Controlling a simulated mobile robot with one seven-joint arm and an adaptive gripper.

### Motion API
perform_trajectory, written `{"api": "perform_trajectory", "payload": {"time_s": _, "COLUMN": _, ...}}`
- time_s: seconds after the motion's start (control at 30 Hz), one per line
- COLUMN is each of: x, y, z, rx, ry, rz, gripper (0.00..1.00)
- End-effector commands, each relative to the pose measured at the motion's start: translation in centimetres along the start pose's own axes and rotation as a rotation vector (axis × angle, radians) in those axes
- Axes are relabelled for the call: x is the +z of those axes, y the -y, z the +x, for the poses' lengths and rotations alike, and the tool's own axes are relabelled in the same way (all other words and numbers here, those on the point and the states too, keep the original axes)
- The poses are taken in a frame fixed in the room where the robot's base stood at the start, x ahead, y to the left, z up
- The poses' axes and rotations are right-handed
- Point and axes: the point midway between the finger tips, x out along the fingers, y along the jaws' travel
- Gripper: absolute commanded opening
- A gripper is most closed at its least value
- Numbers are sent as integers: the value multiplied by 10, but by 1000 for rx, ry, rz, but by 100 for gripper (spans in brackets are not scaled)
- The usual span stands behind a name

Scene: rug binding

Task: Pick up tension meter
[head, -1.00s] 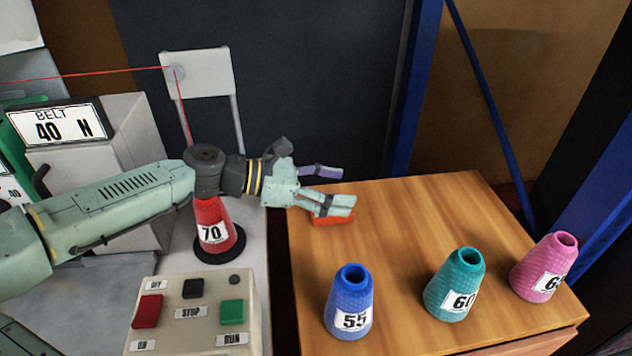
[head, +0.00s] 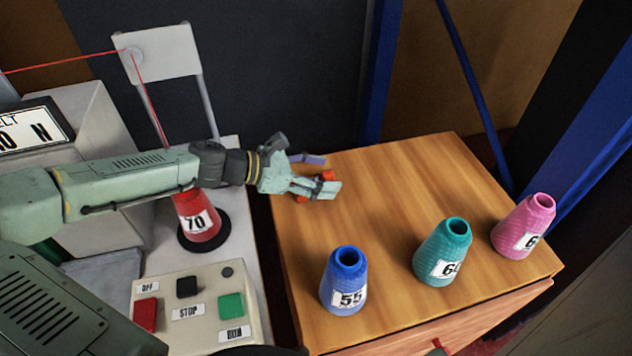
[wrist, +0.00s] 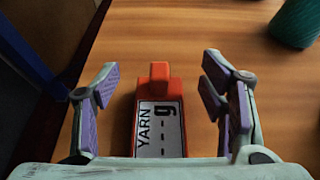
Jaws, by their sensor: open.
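The near end of the meter is hidden behind the gripper body. In the head view, my gripper (head: 322,174) is over the table's left part. Only small orange bits of the meter (head: 328,175) show around the fingers.
Blue (head: 345,282), teal (head: 443,252) and pink (head: 524,227) yarn cones stand on the wooden table (head: 400,190). A red cone marked 70 (head: 196,215) and a button box (head: 190,300) are left. The table is clear between gripper and cones.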

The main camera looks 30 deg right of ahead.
Motion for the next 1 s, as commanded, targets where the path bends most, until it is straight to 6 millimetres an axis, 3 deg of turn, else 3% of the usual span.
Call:
{"api": "perform_trajectory", "payload": {"time_s": 0.2, "x": 1, "y": 0, "z": 23, "rx": 0, "ry": 0, "rz": -1, "gripper": 65}}
{"api": "perform_trajectory", "payload": {"time_s": 0.43, "x": 0, "y": 0, "z": 24, "rx": 1, "ry": 0, "rz": 0, "gripper": 65}}
{"api": "perform_trajectory", "payload": {"time_s": 1.0, "x": 0, "y": 0, "z": 23, "rx": 1, "ry": 1, "rz": 0, "gripper": 27}}
